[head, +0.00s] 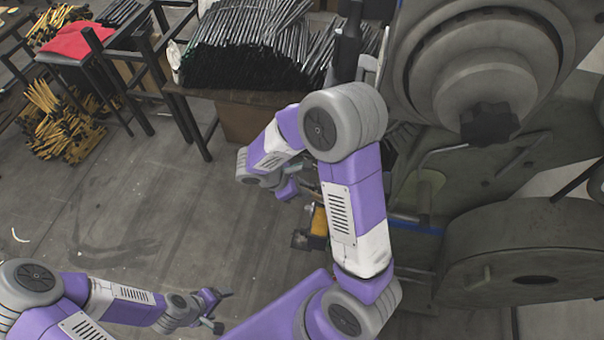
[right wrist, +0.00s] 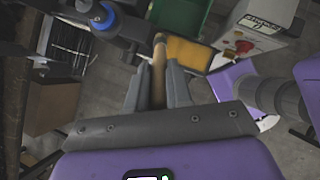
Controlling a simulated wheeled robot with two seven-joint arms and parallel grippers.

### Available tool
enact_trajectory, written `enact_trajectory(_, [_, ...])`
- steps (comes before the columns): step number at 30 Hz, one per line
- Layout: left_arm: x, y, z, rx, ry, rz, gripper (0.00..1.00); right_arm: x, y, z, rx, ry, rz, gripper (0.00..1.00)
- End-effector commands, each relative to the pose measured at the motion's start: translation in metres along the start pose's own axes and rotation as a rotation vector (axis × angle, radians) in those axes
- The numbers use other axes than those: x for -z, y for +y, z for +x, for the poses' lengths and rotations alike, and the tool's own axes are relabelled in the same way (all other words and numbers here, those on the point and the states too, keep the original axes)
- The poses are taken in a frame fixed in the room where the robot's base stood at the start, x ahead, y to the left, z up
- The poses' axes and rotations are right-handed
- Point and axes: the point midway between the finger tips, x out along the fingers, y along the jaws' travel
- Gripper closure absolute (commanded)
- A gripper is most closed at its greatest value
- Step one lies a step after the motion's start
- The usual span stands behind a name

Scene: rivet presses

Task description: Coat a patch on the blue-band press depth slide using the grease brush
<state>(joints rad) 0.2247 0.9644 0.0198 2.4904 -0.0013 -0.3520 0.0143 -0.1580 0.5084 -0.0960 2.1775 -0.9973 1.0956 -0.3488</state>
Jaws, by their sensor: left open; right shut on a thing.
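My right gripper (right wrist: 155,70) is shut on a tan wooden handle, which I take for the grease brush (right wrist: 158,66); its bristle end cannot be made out. In the head view my right forearm bends down beside the press, and its fingers and the brush are not clear there. A blue strip (head: 415,226) shows low on the big grey press (head: 545,225), partly behind my right arm. I cannot make out the depth slide. My left gripper (head: 218,308) is open and empty, low over the floor.
A table with many dark rods (head: 245,50) stands at the back. A red cloth (head: 75,42) and yellow parts (head: 55,120) are at the far left. The left floor is mostly clear.

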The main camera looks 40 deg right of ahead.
Motion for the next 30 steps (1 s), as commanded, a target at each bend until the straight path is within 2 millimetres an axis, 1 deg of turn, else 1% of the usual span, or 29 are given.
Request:
enact_trajectory(1, [-0.001,0.003,-0.007,0.000,0.000,0.000,0.16,-0.005,0.000,-0.007,0.000,-0.001,-0.001,1.00])
enact_trajectory(16, [-0.002,0.015,-0.041,0.000,0.000,0.000,0.16,-0.028,0.001,-0.043,-0.002,-0.001,-0.002,1.00])
enact_trajectory(20, [-0.002,0.016,-0.043,0.000,0.000,0.000,0.16,-0.030,0.001,-0.046,-0.002,-0.001,-0.003,1.00])
enact_trajectory(30, [-0.002,0.015,-0.041,0.000,0.000,0.000,0.16,-0.027,0.002,-0.044,0.008,-0.002,0.010,1.00])
